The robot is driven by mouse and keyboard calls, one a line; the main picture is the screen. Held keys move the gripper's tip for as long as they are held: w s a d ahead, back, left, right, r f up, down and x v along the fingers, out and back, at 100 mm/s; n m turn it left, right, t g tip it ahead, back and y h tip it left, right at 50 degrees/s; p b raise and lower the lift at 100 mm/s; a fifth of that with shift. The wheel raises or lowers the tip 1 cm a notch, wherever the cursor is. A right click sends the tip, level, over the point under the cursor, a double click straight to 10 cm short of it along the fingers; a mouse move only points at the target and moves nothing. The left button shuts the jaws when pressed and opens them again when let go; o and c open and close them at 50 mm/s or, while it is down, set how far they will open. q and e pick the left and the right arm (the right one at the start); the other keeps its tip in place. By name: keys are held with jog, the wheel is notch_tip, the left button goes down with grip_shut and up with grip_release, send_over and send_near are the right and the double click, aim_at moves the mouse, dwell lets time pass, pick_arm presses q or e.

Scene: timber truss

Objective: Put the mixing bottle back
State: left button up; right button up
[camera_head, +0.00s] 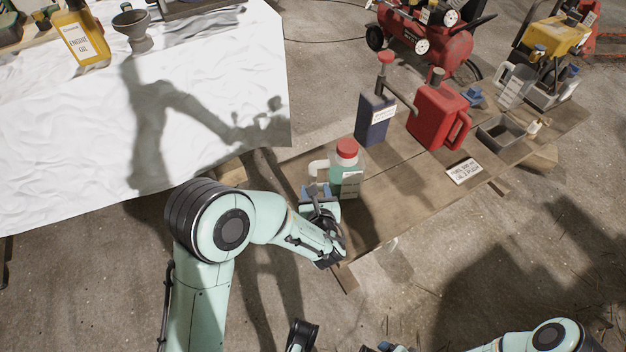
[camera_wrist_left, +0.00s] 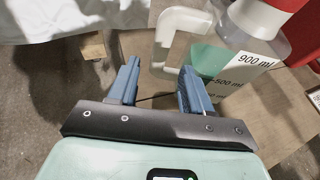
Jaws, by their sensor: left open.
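The mixing bottle (camera_head: 345,181) has a red cap, a white handle, a volume label and green liquid. It stands upright on the near left end of a wooden plank bench (camera_head: 395,207). In the left wrist view the bottle (camera_wrist_left: 258,18) is at the upper right, its handle (camera_wrist_left: 172,22) just beyond my fingers. My left gripper (camera_head: 318,190) is open and beside the bottle. Its blue fingers (camera_wrist_left: 157,82) spread on either side of the handle's lower outer corner; I cannot tell whether they touch it. My right gripper (camera_head: 385,348) barely shows at the bottom edge.
A dark blue can (camera_head: 374,120), a red fuel can (camera_head: 437,116) and a small sign (camera_head: 464,171) are farther along the bench. A white-covered table (camera_head: 70,140) holds engine oil (camera_head: 82,40) and a funnel (camera_head: 135,30). A red compressor (camera_head: 420,30) stands behind.

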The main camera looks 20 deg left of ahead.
pick_arm(q)
jog(key=s+f+n+g+h, duration=0.3)
jog(key=s+f+n+g, duration=0.65)
jog(key=s+f, duration=0.9)
jog(key=s+d+f+n+g+h, duration=0.45)
jog(key=s+d+n+h, duration=0.4)
jog(key=s+n, duration=0.4)
jog(key=w+a+f+n+t+y, duration=0.2)
jog(key=w+a+f+n+t, duration=0.2)
jog(key=n, duration=0.8)
jog(key=shift+w+a+f+n, duration=0.2)
jog(key=shift+a+n, duration=0.2)
jog(key=shift+a, duration=0.25)
pick_arm(e)
jog(key=shift+s+a+r, duration=0.25)
jog(key=shift+s+r, duration=0.1)
jog(key=shift+s, duration=0.15)
